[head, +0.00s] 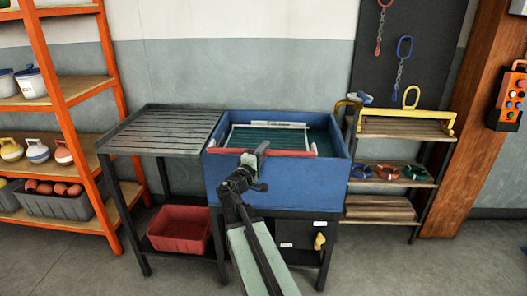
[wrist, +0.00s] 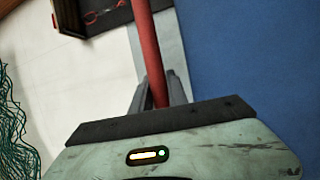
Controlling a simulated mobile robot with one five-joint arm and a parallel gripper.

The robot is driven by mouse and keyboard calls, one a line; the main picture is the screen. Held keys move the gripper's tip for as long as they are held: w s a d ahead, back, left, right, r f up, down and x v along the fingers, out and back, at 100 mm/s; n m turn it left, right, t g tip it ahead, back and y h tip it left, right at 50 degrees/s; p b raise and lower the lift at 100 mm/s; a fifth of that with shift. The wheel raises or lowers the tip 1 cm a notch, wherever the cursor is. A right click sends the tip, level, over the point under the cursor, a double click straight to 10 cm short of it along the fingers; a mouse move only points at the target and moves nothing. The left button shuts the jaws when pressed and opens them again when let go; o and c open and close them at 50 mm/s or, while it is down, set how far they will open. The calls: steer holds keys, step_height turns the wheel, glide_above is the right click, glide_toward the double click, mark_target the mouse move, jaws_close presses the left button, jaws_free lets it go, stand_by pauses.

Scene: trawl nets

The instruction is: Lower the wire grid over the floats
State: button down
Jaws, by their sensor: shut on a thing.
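The wire grid (head: 272,126) shows as a pale frame with thin wires in the mouth of the blue tank (head: 275,175). A red bar (head: 290,153) runs along its near side. My gripper (head: 262,150) is at the tank's near rim, at the left part of this bar. In the wrist view my gripper (wrist: 160,95) is shut on the red bar (wrist: 146,45), which passes between the fingers. The grid looks tilted, but I cannot tell how high it is. Dark green netting or water shows through it. I cannot make out floats in the tank.
A slatted metal table (head: 165,133) adjoins the tank's left side, with a red bin (head: 180,228) below. An orange shelf rack (head: 70,125) stands further left. A small wooden-shelved stand (head: 400,128) is close on the right. Green netting (wrist: 15,120) shows in the wrist view.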

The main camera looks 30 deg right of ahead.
steer(key=shift+s+f, duration=0.3)
steer(key=shift+f, duration=0.15)
steer(key=c, duration=1.3)
jaws_free()
steer(key=shift+s+r, duration=0.15)
steer(key=shift+w, duration=0.2)
